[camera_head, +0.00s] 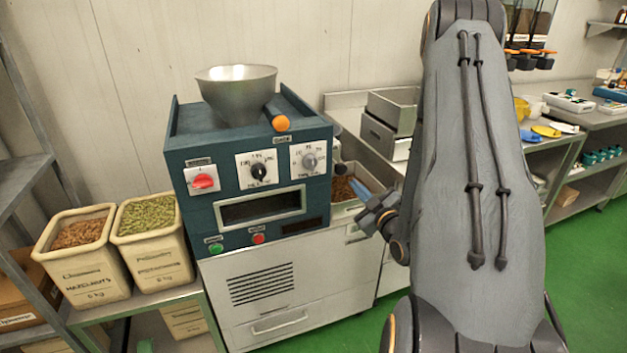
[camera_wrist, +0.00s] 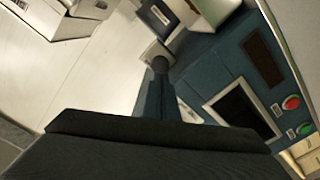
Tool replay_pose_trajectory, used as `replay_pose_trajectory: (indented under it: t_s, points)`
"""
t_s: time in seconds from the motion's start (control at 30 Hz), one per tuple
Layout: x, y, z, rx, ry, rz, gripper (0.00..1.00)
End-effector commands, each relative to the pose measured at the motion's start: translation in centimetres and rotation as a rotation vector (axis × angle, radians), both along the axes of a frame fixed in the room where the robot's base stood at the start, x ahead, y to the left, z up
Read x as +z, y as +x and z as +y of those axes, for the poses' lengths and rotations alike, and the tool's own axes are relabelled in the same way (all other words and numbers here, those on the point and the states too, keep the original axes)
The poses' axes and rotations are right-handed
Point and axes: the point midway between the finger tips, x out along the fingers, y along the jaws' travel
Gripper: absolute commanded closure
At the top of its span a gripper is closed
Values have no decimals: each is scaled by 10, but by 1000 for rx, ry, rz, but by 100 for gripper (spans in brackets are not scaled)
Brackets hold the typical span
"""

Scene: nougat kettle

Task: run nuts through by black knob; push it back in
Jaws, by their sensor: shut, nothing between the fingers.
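The teal machine (camera_head: 262,215) stands on a pale cabinet with a metal hopper (camera_head: 236,92) on top. Its front carries a black pointer knob (camera_head: 258,171), a grey dial (camera_head: 309,161) and a red switch (camera_head: 203,181). An orange-tipped handle (camera_head: 281,123) sticks out beside the hopper. My gripper (camera_head: 357,188) is shut and empty, just right of the machine's right side. In the wrist view, my blue fingers (camera_wrist: 159,95) point at a dark round knob (camera_wrist: 160,64). Whether they touch it I cannot tell.
A tray of brown nuts (camera_head: 367,184) sits right of the machine, partly behind my gripper. Bins of hazelnuts (camera_head: 85,270) and pistachios (camera_head: 155,250) stand at the left. Metal pans (camera_head: 390,125) are behind. Green (camera_head: 216,248) and red (camera_head: 258,239) buttons sit below the display.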

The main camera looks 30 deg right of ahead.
Motion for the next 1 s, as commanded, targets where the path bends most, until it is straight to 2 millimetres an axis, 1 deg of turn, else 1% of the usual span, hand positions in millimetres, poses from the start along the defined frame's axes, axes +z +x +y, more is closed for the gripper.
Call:
replay_pose_trajectory:
  t_s: [0.07, 0.17, 0.47, 0.8, 0.9, 1.0]
  points:
    - [4, -3, 0, -2, 89, 3, 100]
    - [8, -8, 0, -7, 278, 9, 100]
    - [22, -27, 0, -70, 964, 23, 100]
    - [35, -52, 3, -218, 1725, -2, 100]
    - [38, -58, 4, -265, 1910, -19, 100]
    - [40, -63, 6, -305, 2049, -35, 100]
